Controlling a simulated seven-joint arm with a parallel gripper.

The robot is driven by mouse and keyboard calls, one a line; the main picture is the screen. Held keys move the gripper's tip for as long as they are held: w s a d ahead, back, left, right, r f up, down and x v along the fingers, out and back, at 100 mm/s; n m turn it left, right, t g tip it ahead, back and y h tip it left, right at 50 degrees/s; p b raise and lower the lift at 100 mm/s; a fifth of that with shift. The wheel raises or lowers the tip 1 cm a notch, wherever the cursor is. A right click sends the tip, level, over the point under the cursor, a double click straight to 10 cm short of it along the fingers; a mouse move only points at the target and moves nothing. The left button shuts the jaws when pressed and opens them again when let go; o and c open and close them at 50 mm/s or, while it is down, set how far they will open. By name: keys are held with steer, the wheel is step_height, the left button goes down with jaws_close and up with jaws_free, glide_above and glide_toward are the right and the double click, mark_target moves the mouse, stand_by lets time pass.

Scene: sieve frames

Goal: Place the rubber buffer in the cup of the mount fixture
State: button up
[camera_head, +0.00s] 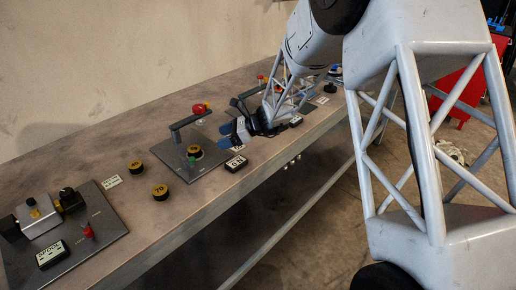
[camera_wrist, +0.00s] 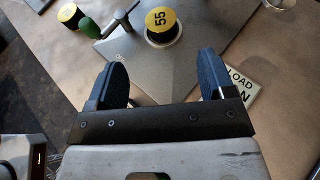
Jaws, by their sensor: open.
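A black rubber buffer with a yellow top marked 55 (camera_head: 194,152) stands on the grey plate of the mount fixture (camera_head: 178,170). In the wrist view this buffer (camera_wrist: 162,25) stands upright, with a pale rim at its base; I cannot tell how deep it sits in the cup. Two more yellow-topped buffers, one marked 70 (camera_head: 160,191) and another (camera_head: 135,168), stand on the bench left of the fixture. My gripper (camera_wrist: 163,75) is open and empty, its blue fingers apart. The 55 buffer is ahead of the fingertips, not touching them.
A dark bracket arm (camera_head: 188,121) and a red button (camera_head: 199,108) stand behind the buffer. A green knob (camera_wrist: 90,28) is beside it. Another fixture plate (camera_head: 100,215) is at the left.

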steer(key=shift+s+d+r, duration=0.25)
steer(key=shift+s+r, duration=0.1)
steer(key=shift+r, duration=0.05)
steer(key=s+d+r+n+t+h, duration=0.1)
steer(key=s+d+r+n+h, duration=0.3)
steer(key=s+d, duration=0.5)
steer(key=s+d+r+n+h, duration=0.5)
steer(key=s+d+n, duration=0.3)
steer(key=s, duration=1.1)
steer(key=s+d+r+n+t+h, duration=0.1)
steer(key=s+d+r+n+h, duration=0.3)
steer(key=s+d, duration=0.5)
steer(key=s+r+n, duration=0.1)
steer(key=s, duration=0.4)
steer(key=shift+s+d+n+t+h, duration=0.3)
steer(key=shift+s+d+n, duration=0.05)
steer(key=shift+n, duration=0.05)
